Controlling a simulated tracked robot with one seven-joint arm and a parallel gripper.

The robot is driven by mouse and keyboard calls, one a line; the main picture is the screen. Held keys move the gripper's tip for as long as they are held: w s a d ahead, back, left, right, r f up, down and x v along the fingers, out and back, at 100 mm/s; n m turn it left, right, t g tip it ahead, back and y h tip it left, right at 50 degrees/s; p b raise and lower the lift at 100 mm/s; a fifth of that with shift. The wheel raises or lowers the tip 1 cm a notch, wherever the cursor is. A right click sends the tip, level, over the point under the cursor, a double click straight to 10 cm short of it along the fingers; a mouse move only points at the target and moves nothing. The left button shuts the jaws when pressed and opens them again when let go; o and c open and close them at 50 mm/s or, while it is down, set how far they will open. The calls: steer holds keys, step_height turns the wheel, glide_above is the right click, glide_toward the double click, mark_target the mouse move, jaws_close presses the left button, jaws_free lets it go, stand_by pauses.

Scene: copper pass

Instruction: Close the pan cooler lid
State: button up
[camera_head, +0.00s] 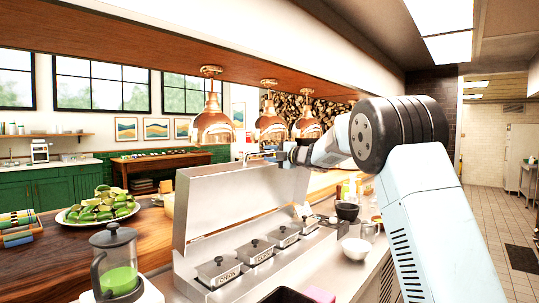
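The pan cooler (262,276) is a long steel box on the counter, with several small black-knobbed lidded pans in a row inside it. Its flat steel lid (228,200) stands open, raised almost upright along the back edge. My gripper (264,156) is at the upper right edge of the lid, at the end of my arm coming in from the right. The fingers look small and thin here, and I cannot tell whether they touch the lid or how far they are apart.
A glass press with green liquid (118,264) stands left of the cooler. A plate of green fruit (98,212) is on the wooden counter behind. A white bowl (356,248) and black bowls (347,211) are to the right. Copper lamps (270,124) hang above.

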mark_target(264, 153)
steer(key=shift+x, duration=1.65)
steer(key=shift+c, duration=0.2)
jaws_close()
